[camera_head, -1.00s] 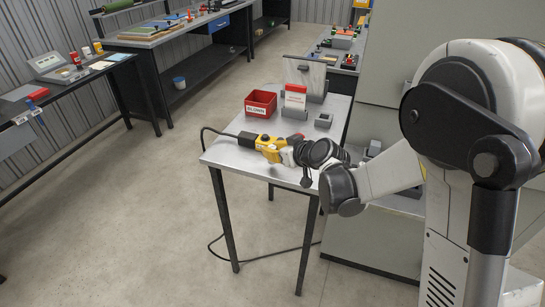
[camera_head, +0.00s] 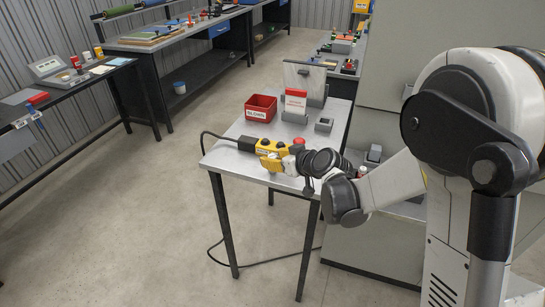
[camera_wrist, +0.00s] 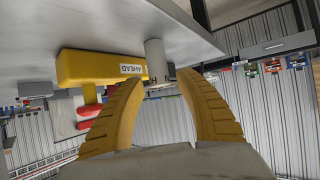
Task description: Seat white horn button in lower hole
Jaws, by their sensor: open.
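A yellow control box (camera_head: 266,149) with dark buttons and a red knob (camera_head: 299,141) lies on the small grey table (camera_head: 225,158). In the wrist view the yellow box (camera_wrist: 90,68) carries an "AHEAD" label, with red parts beside it. A pale grey-white cylinder (camera_wrist: 155,58) stands against the tabletop there; it may be the white horn button, but I cannot be sure. My gripper (camera_wrist: 160,80) is open, its yellow fingers either side of the cylinder's free end; contact cannot be told. In the head view my gripper (camera_head: 277,163) is at the box's near side. The lower hole is not discernible.
A red bin labelled "BLOWN" (camera_head: 260,108), a red-and-white block (camera_head: 295,103) and a small grey block (camera_head: 323,125) stand behind the box. A black cable (camera_head: 218,136) runs off the table's left edge. The table's left corner is clear.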

